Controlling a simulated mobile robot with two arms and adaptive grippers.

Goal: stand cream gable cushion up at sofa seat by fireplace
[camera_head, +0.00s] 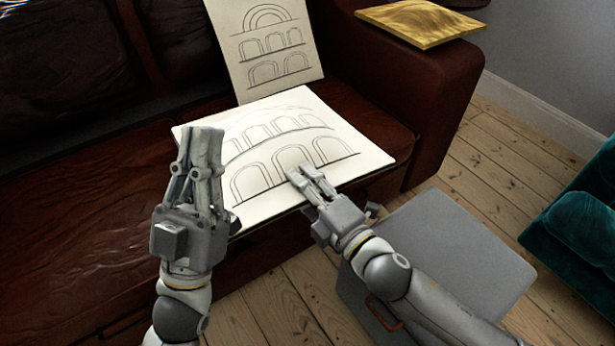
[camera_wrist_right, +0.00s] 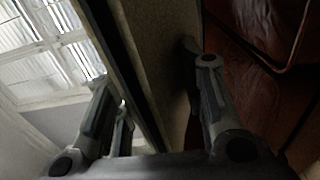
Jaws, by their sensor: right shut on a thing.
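A cream cushion (camera_head: 265,190) with line-drawn arches lies flat or nearly so on the brown sofa seat, its front edge towards me. A second cream cushion (camera_head: 264,48) with similar arches stands tilted against the sofa's backrest behind it. My right gripper (camera_head: 306,176) is shut on the flat cushion's front edge, right of its middle. In the right wrist view a slab edge (camera_wrist_right: 158,60) runs between the fingers. My left gripper (camera_head: 205,135) is at the flat cushion's left side, with its fingers pointing towards the backrest; its grip there is unclear.
The brown leather sofa (camera_head: 80,190) has free seat at the left. A gold cushion (camera_head: 420,22) lies on its right arm. A grey case (camera_head: 450,250) with an orange handle is on the floorboards in front, and a teal seat (camera_head: 580,235) stands at the right. No fireplace shows.

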